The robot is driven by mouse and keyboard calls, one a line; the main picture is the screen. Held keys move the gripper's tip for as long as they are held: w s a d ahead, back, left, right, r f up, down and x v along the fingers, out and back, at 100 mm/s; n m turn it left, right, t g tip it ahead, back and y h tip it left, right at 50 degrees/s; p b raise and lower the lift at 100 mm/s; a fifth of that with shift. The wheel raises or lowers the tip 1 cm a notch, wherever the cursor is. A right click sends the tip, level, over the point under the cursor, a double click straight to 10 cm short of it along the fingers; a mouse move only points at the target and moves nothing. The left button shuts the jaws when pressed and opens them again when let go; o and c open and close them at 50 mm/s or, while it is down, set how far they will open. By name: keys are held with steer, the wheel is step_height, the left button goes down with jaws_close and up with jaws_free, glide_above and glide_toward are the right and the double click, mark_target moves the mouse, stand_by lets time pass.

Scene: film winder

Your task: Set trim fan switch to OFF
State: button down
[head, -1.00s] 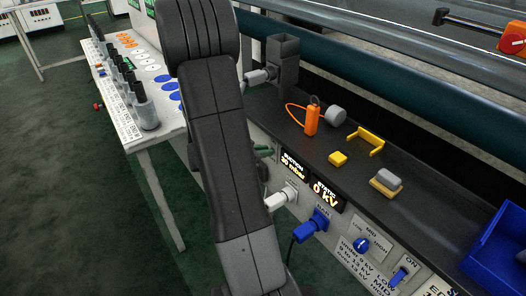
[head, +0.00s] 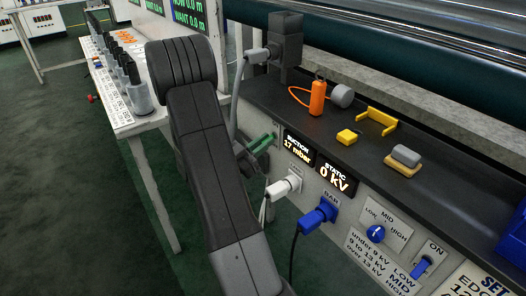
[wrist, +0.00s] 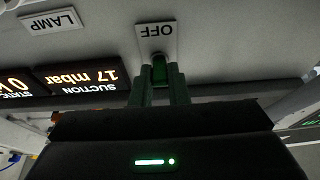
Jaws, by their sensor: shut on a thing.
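In the head view my gripper (head: 262,143) is at the panel front, left of the suction display (head: 298,148), which reads 17 mbar. The switch's own name and its other end mark are hidden, and its exact tilt is hard to tell.
A white plug (head: 283,187) and a blue plug (head: 320,214) stick out below the displays. A blue knob (head: 376,233) and a blue ON switch (head: 422,266) are to the right. A LAMP plate (wrist: 53,22) is nearby.

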steer(key=shift+f+t+h+b, duration=0.45)
steer(key=shift+h+b, duration=0.25)
steer(key=shift+b, duration=0.35)
steer(key=shift+r, duration=0.15)
steer(key=c, duration=1.4)
jaws_free()
